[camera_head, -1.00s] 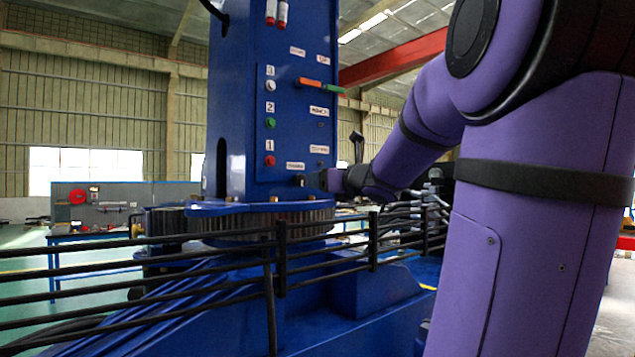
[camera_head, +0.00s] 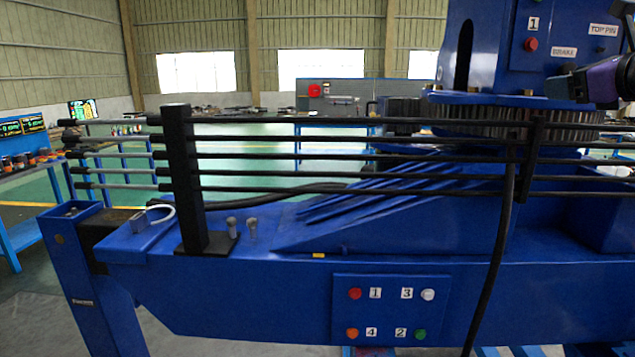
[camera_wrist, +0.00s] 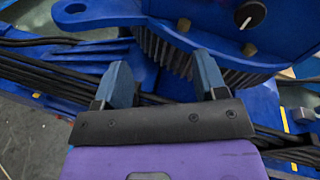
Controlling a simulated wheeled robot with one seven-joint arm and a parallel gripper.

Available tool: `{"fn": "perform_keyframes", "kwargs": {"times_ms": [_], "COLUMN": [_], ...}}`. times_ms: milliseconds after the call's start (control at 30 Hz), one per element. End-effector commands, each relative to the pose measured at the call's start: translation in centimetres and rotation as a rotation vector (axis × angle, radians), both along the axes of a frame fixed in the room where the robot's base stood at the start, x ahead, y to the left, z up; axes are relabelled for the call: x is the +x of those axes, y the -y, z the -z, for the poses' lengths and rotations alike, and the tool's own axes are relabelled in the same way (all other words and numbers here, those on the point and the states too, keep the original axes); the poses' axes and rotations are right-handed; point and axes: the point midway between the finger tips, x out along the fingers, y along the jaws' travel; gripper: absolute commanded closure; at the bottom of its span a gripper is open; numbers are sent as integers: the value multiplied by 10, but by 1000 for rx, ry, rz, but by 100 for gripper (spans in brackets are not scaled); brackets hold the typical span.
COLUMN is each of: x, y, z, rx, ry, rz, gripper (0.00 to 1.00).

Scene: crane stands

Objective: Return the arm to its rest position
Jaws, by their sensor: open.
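My gripper (camera_wrist: 163,78) is open and empty in the wrist view, its two blue-grey fingers spread apart. Beyond the fingers is the toothed ring (camera_wrist: 175,52) under the blue base plate of the crane column. In the head view only the dark end of my gripper (camera_head: 568,88) and a bit of my purple wrist show at the right edge, in front of the blue column (camera_head: 490,50). The rest of my arm is out of view. I cannot tell how close the fingertips are to the ring.
Black horizontal rails (camera_head: 350,157) run along the blue crane base (camera_head: 250,290), held by a black post (camera_head: 183,180). A panel (camera_head: 390,308) with coloured buttons 1 to 4 faces me. A black cable (camera_head: 500,230) hangs at right. Open green floor lies behind.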

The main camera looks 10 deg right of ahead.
Motion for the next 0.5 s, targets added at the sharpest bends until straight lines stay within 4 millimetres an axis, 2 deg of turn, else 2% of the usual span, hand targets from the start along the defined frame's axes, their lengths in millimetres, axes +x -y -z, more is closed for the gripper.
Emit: {"fn": "perform_keyframes", "kwargs": {"times_ms": [33,200,300,400,500], "x": [0,-15,-33,-57,-83], "y": [-31,-122,-165,-200,-225], "z": [8,46,70,96,120], "rx": [-111,-550,-818,-1089,-1365], "ry": [-41,-162,-205,-234,-245], "rz": [-92,-419,-614,-812,-1009], "gripper": [35,35,35,35,35]}}
